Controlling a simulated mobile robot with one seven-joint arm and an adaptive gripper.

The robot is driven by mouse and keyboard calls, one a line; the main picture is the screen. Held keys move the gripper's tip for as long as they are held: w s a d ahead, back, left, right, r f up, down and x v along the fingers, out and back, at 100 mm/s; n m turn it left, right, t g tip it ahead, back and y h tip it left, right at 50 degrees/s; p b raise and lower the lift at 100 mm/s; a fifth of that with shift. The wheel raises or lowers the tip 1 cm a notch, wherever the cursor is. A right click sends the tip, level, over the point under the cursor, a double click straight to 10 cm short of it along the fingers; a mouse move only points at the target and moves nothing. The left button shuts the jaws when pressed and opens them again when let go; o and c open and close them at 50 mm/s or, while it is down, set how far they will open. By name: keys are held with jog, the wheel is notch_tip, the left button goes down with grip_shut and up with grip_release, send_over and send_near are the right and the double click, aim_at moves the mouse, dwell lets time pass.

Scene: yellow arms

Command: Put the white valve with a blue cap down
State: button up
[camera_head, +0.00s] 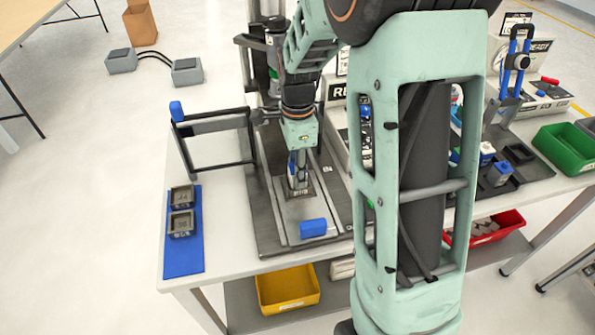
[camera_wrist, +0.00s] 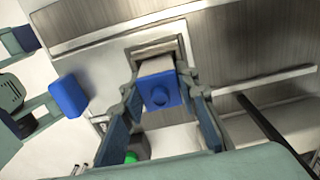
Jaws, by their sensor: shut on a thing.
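The white valve with a blue cap (camera_wrist: 160,91) is between the two fingers of my gripper (camera_wrist: 162,92) in the wrist view, its blue cap facing the camera. My gripper is shut on it. Behind the valve is a square, raised holder (camera_wrist: 157,48) on a pale plate. I cannot tell whether the valve touches the holder or hangs just above it. In the head view my gripper (camera_head: 298,178) points down over the same holder (camera_head: 302,194) on the press-like station's plate (camera_head: 285,206). The valve is mostly hidden there by the fingers.
A blue block (camera_head: 313,228) lies at the plate's front. A black frame with a blue knob (camera_head: 176,110) stands left. A blue mat (camera_head: 184,258) bears two grey square holders (camera_head: 181,210). A green bin (camera_head: 567,148) is at right; yellow (camera_head: 288,290) and red (camera_head: 497,229) bins are below.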

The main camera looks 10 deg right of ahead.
jog(key=o, duration=1.2)
jog(key=shift+f, duration=0.1)
notch_tip(320, 180, up, 12)
jog(key=shift+r+p, duration=0.2)
jog(key=shift+p, duration=0.25)
jog(key=shift+d, duration=0.1)
